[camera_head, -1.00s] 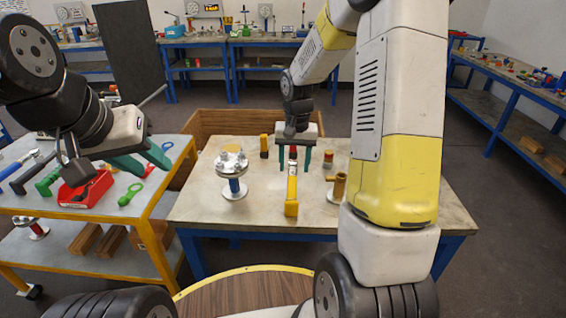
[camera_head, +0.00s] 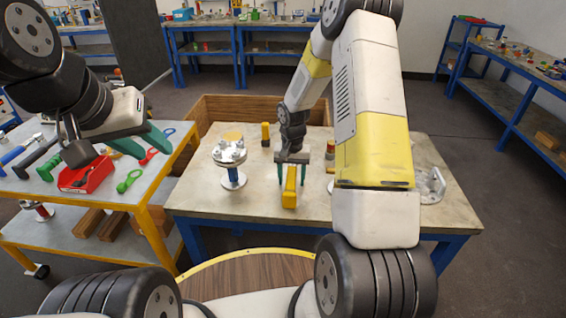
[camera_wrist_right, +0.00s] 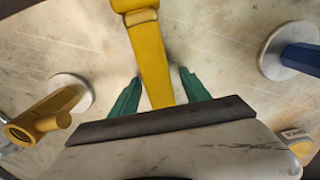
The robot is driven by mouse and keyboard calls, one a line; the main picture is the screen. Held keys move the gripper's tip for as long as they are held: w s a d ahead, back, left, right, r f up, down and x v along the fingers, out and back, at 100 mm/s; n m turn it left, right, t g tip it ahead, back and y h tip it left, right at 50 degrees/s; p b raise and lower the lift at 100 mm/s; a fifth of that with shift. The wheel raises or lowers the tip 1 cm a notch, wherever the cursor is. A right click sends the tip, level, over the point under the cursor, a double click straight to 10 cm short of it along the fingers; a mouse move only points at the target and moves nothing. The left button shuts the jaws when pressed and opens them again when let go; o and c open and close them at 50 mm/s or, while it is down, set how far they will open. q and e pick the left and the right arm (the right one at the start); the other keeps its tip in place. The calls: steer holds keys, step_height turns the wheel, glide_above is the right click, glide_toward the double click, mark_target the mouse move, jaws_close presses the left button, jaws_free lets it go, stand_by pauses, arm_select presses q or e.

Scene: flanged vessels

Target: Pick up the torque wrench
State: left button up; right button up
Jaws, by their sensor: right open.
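The yellow tool that I take to be the torque wrench (camera_head: 289,199) is on the middle table, its near end towards me. My right gripper (camera_head: 291,182) is over it with green fingers apart, one on each side. In the right wrist view the yellow handle (camera_wrist_right: 148,50) passes between the open fingers (camera_wrist_right: 160,77), with visible gaps beside it. The palm hides the handle's nearer end there. My left gripper (camera_head: 146,145) is open and empty above the left cart.
A flanged vessel (camera_head: 231,156) stands left of the wrench on the table (camera_head: 205,203). A small yellow item (camera_head: 265,134) stands behind. A brass fitting (camera_wrist_right: 45,115) shows in the wrist view. The left cart holds a red box (camera_head: 86,176) and several tools.

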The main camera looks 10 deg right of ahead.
mark_target(291, 173)
jaws_close()
steer(key=shift+r, duration=0.1)
stand_by(0.3)
steer(key=shift+r, duration=0.75)
step_height(291, 173, up, 2)
steer(key=shift+w+r, duration=0.1)
steer(key=s+a, duration=0.4)
steer(key=s, duration=0.3)
steer(key=s+a+r, duration=0.1)
steer(key=s+a, duration=0.3)
steer(key=s, duration=0.3)
steer(key=shift+d+r, duration=0.1)
